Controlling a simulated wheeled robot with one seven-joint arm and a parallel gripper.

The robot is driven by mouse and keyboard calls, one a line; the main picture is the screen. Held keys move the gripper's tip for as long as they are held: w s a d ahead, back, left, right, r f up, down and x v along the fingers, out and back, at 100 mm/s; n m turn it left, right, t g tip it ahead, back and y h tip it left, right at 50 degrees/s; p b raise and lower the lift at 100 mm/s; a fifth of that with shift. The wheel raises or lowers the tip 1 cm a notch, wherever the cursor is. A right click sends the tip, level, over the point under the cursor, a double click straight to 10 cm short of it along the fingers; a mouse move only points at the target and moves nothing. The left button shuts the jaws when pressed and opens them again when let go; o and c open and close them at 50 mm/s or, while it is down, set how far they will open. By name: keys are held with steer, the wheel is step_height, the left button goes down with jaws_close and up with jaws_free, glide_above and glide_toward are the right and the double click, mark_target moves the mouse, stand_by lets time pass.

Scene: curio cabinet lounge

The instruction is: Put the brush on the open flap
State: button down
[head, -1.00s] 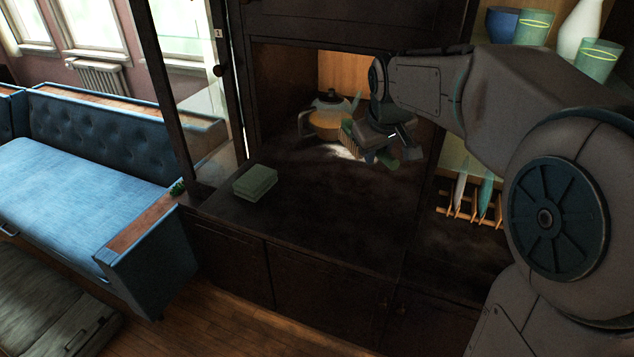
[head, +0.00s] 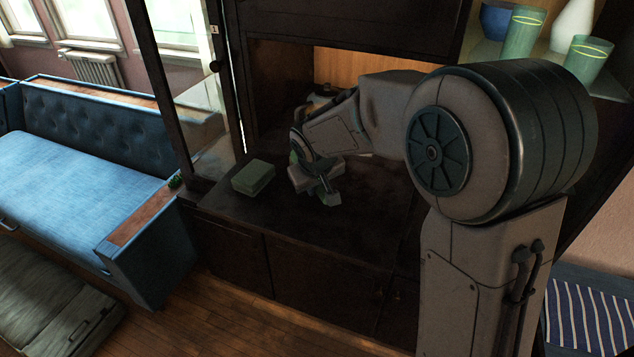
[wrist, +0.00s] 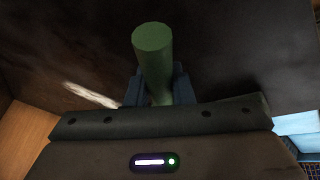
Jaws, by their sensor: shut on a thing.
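The brush shows in the wrist view as a thick green cylindrical handle (wrist: 153,50) standing up between the blue-grey fingers of my gripper (wrist: 157,88). My gripper is shut on it. In the head view, my gripper (head: 317,180) holds the brush over the dark open flap (head: 300,232), right of the green stack. A green end of the brush (head: 331,199) shows at its lower side; the rest is mostly hidden. I cannot tell whether the brush touches the flap.
A green book-like stack (head: 253,177) lies on the flap's left part. A teapot (head: 318,103) stands in the niche behind, partly hidden by my arm. A glass door (head: 195,105) stands at the left. The flap's front is bare. Green cups (head: 587,60) stand on the upper right shelf.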

steer(key=shift+f+b, duration=0.2)
steer(key=shift+b, duration=0.1)
steer(key=c, duration=1.3)
jaws_free()
steer(key=shift+r, duration=0.1)
steer(key=shift+o, duration=0.2)
steer(key=shift+r, duration=0.1)
steer(key=shift+r, duration=0.2)
steer(key=v, duration=1.2)
steer(key=s+d+f+m, duration=0.2)
steer(key=s+d+f, duration=0.1)
steer(key=s+d, duration=0.5)
steer(key=s+d+f+m+g, duration=0.1)
steer(key=s+d+f+m, duration=0.2)
steer(key=s+d, duration=0.6)
steer(key=s+b, duration=0.1)
steer(key=s, duration=0.2)
steer(key=shift+d+m, duration=0.2)
steer(key=shift+m, duration=0.1)
